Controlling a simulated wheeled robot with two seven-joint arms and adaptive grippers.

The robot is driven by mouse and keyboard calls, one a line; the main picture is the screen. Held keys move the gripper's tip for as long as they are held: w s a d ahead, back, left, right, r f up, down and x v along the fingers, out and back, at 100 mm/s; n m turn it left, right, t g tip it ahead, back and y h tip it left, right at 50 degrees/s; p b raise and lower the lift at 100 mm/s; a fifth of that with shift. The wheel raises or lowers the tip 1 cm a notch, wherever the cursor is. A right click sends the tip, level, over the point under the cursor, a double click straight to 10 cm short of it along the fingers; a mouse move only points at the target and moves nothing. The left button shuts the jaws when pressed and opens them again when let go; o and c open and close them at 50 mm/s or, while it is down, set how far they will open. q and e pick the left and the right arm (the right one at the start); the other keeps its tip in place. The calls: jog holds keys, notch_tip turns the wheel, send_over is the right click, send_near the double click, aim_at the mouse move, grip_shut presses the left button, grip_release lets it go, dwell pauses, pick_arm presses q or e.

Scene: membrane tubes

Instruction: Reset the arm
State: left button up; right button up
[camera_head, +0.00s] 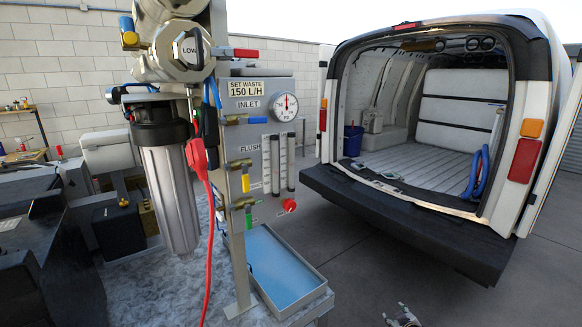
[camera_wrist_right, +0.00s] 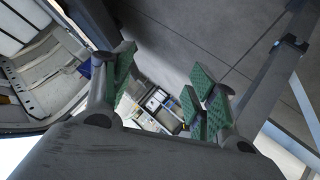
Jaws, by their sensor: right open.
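My right gripper (camera_head: 402,318) shows at the bottom edge of the head view, right of centre. It is low over the grey paved ground, behind and below the van's rear bumper, and most of my arm is cut off by the frame. In the right wrist view, my right gripper (camera_wrist_right: 162,92) is open, with its green-padded fingers spread apart. Nothing is held between them. My left gripper is not in view.
A panel (camera_head: 262,100) with gauge and valves stands left of centre, beside a grey filter housing (camera_head: 168,185) and a red cable (camera_head: 205,200). A blue-bottomed tray (camera_head: 318,292) lies below. The open van (camera_head: 400,215) is at right. Paving between them is clear.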

jog(key=s+a+f+m+g, duration=0.1)
jog(key=s+a+f+g, duration=0.15)
jog(key=s+f, duration=1.15)
jog(key=s+a+f+m+g, duration=0.1)
jog(key=s+f+g, duration=0.2)
jog(key=s+f, duration=1.05)
jog(key=s+a+f+g, duration=0.1)
jog(key=s+a, duration=0.3)
jog(key=s, duration=0.8)
jog(key=s+a+f+m+g, duration=0.1)
jog(key=s+a+f+g, duration=0.1)
jog(key=s, duration=1)
jog(key=s+a+f+g+y, duration=0.1)
jog(key=s+a+f, duration=0.4)
jog(key=s, duration=0.7)
jog(key=shift+s+a+g, duration=0.2)
jog(key=shift+a+g, duration=0.1)
jog(key=shift+g, duration=0.05)
